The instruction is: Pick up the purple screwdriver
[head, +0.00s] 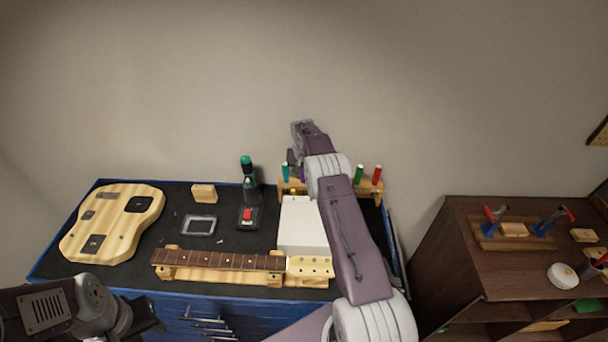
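The purple screwdriver (302,174) shows as a small sliver of handle in the wooden rack at the back of the workbench. Most of it is hidden behind my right arm. My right gripper (293,160) is over the rack, close to the purple handle. Its fingers are mostly hidden, so I cannot tell whether they are open or touch the handle. My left gripper (148,316) is low at the left, in front of the bench and away from the rack. Its finger opening is unclear.
The wooden rack (370,189) also holds teal (285,172), green (359,174) and red (377,175) screwdrivers. A white box (300,228), guitar neck (220,260), guitar body (112,222) and a dark green-topped tool (248,172) occupy the bench. A brown shelf (480,255) stands right.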

